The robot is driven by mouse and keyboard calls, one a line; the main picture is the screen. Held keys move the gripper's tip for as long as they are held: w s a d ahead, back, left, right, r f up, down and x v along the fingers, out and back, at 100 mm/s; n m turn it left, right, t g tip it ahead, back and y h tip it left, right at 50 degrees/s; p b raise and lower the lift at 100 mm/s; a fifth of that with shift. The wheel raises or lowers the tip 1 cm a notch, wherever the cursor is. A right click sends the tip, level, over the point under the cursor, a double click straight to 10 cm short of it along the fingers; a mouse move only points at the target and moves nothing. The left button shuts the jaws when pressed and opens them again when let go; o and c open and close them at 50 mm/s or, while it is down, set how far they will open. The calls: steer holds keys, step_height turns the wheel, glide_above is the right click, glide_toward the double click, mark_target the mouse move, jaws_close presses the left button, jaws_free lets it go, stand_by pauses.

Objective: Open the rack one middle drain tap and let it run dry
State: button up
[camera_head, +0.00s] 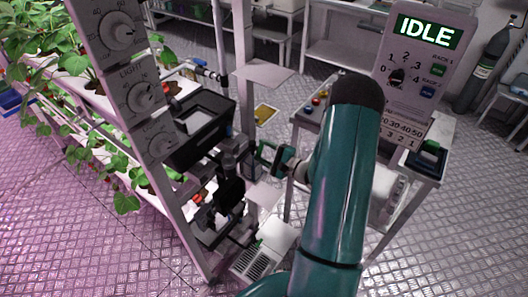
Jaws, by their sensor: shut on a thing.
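Rack one (165,160) is the white plant rack on the left, with dials on its post. Its middle drain tap (236,150) is a small dark fitting at the rack's end, beside a black tray. My gripper (263,152) is at this fitting, reaching in from the right, and is shut on it. The fingertips and the handle are small and dark, so the handle's angle cannot be made out. No running water is visible.
A black box (203,128) and dark parts below crowd the rack's end. A grey plate (264,73) stands above my gripper. A bench (310,118) with an IDLE panel (424,65) is to the right. Metal floor (460,230) is clear at right.

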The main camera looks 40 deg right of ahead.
steer(key=n, duration=0.5)
steer(key=shift+d+f+n, duration=0.1)
steer(key=shift+n, duration=0.2)
stand_by(0.4)
steer(key=o, duration=1)
steer(key=v, duration=1.3)
steer(key=shift+s+d, duration=0.1)
steer(key=shift+s, duration=0.3)
